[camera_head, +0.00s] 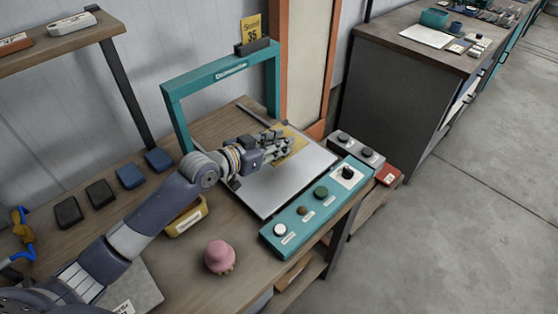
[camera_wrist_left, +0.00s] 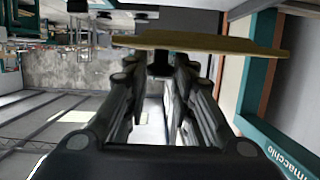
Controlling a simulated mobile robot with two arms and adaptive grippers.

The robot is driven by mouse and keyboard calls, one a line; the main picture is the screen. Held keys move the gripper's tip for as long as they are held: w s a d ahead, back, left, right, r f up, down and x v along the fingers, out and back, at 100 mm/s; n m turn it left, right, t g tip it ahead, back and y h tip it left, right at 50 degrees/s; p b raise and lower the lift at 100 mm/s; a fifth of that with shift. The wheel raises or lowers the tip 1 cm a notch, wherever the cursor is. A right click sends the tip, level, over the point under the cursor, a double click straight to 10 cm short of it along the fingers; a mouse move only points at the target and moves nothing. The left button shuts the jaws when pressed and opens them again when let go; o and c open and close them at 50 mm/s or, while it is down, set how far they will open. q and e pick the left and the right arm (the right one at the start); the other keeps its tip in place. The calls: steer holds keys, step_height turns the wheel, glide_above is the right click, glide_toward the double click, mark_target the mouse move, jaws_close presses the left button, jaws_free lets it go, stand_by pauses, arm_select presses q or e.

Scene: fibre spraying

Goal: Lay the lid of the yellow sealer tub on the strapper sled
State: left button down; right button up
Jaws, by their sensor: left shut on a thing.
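My left gripper (camera_head: 280,144) is shut on the yellow lid (camera_head: 293,150), which lies partly behind the fingers in the head view. In the left wrist view the lid (camera_wrist_left: 205,43) is a thin flat tan slab across the fingertips (camera_wrist_left: 160,75), gripped by a dark knob. The lid is over the far part of the pale flat plate of the strapper sled (camera_head: 268,194); I cannot tell its height above it. The yellow sealer tub (camera_head: 187,218) stands on the bench left of the plate, partly hidden by my left arm. My right gripper is out of view.
A teal arch (camera_head: 222,70) stands over the far side of the plate. A teal control panel (camera_head: 318,206) with knobs runs along its near right edge. A pink knobbed object (camera_head: 220,256) sits on the bench in front. Dark and blue blocks (camera_head: 130,176) line the left.

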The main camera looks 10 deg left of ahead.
arm_select(q)
step_height(320, 180, down, 7)
steer(key=shift+f, duration=0.2)
stand_by(0.3)
steer(key=shift+f, duration=0.15)
steer(key=c, duration=1.3)
jaws_free()
steer(key=shift+c, duration=0.2)
steer(key=shift+s+r, duration=0.1)
steer(key=shift+r, duration=0.1)
steer(key=b+v, duration=0.1)
steer(key=v, duration=0.9)
steer(key=shift+s+a, duration=0.15)
steer(key=shift+s+a+r, duration=0.35)
steer(key=shift+s+a, duration=0.05)
steer(key=shift+s, duration=0.15)
